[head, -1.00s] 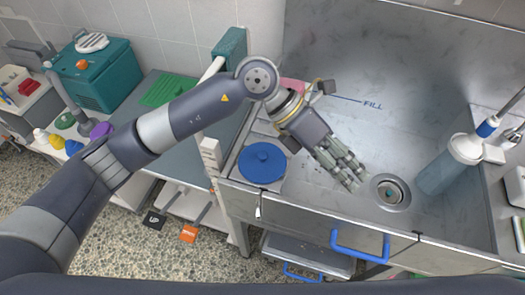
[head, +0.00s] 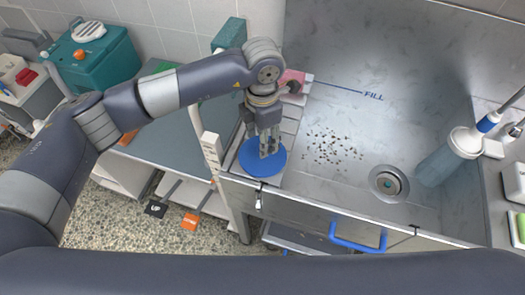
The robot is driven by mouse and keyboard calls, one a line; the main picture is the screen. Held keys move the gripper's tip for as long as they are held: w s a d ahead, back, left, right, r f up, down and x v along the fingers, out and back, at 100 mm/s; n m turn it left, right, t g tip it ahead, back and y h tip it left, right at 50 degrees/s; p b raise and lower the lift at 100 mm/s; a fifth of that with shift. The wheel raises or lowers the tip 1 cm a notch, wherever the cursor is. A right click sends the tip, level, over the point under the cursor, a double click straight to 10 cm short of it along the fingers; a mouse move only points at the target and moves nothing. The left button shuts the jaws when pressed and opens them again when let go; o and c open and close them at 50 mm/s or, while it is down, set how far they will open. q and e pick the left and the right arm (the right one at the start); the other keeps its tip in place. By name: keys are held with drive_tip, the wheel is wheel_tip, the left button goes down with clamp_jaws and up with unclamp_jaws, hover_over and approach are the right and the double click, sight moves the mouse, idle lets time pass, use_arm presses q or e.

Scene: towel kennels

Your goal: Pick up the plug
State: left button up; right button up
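The plug, a round blue disc (head: 250,169), lies flat on the metal ledge at the left of the sink. My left gripper (head: 268,155) points down over it, with its fingertips at the middle of the disc. The fingers hide the disc's centre, so I cannot tell whether they are closed on its knob. The round drain (head: 388,183) is uncovered in the sink floor, to the right of the plug. My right gripper is out of view.
Dark crumbs (head: 332,148) lie scattered on the sink floor (head: 340,190). A grey-blue bottle with a white top (head: 448,158) stands right of the drain. A pink item (head: 293,80) is behind my gripper. A blue handle (head: 357,238) sticks out from the sink front.

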sight(249, 160)
use_arm(q)
wheel_tip(249, 160, down, 4)
drive_tip(key=shift+w+r+p, duration=0.1)
drive_tip(key=shift+r+p, duration=0.15)
drive_tip(key=shift+p, duration=0.6)
drive_tip(key=shift+f, duration=0.45)
drive_tip(key=shift+c, duration=0.4)
clamp_jaws()
drive_tip(key=shift+r, duration=0.1)
